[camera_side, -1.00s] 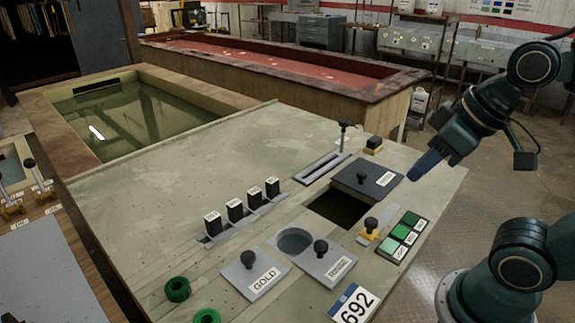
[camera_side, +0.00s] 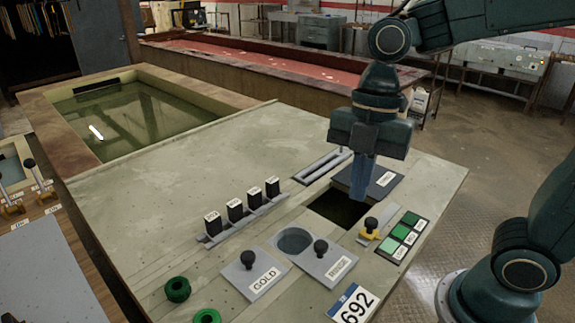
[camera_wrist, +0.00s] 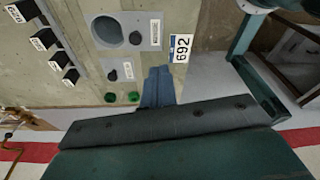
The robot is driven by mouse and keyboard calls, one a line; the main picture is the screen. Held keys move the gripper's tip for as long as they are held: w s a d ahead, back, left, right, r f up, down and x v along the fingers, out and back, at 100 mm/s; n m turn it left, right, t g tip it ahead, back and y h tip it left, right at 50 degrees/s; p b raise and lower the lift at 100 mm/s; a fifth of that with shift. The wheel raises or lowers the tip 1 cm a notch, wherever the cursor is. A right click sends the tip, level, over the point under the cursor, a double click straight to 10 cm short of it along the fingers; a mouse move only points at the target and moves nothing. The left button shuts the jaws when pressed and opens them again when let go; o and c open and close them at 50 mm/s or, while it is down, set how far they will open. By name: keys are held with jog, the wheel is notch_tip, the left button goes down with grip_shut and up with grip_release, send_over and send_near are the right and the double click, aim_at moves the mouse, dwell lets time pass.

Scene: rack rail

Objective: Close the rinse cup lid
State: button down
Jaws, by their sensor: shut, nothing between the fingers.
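The rinse cup lid (camera_side: 342,268) is a flat grey plate with a black knob and a white label, just right of the round cup opening (camera_side: 295,240). The opening shows uncovered as a dark round hole. In the wrist view the lid (camera_wrist: 148,20) lies beside the opening (camera_wrist: 107,28), near the top. My gripper (camera_side: 359,198) is shut and empty, pointing down in front of the dark square lid, whose knob it hides. It is apart from the rinse lid, higher up and to its right in the side view. The blue fingers (camera_wrist: 159,72) show in the wrist view.
The GOLD plate (camera_side: 248,284) with its knob lies left of the rinse lid. A square opening (camera_side: 335,209), a yellow-based knob (camera_side: 369,230), green buttons (camera_side: 401,236), a 692 card (camera_side: 352,304) and black blocks (camera_side: 234,210) stand around. Green rings (camera_side: 177,289) lie at front left.

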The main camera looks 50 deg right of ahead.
jog(key=a+f+n+g, duration=0.1)
jog(key=n, duration=0.2)
jog(key=w+a+n+g, duration=0.1)
jog(key=n, duration=0.2)
jog(key=w+a+f+n+g, duration=0.1)
jog(key=n, duration=0.3)
jog(key=shift+a+f, duration=0.2)
jog(key=shift+f, duration=0.1)
jog(key=shift+f, duration=0.1)
send_over(329, 272)
jog(key=s, duration=0.2)
jog(key=f, duration=0.9)
jog(key=shift+a, duration=0.35)
jog(key=shift+w+d+f, duration=0.1)
jog(key=shift+w+f, duration=0.1)
jog(key=shift+w, duration=0.15)
jog(key=shift+w+d+f, duration=0.1)
jog(key=shift+w+d, duration=0.3)
jog(key=shift+w, duration=0.35)
jog(key=shift+w+d+f, duration=0.1)
jog(key=shift+w+d, duration=0.25)
jog(key=shift+w, duration=0.4)
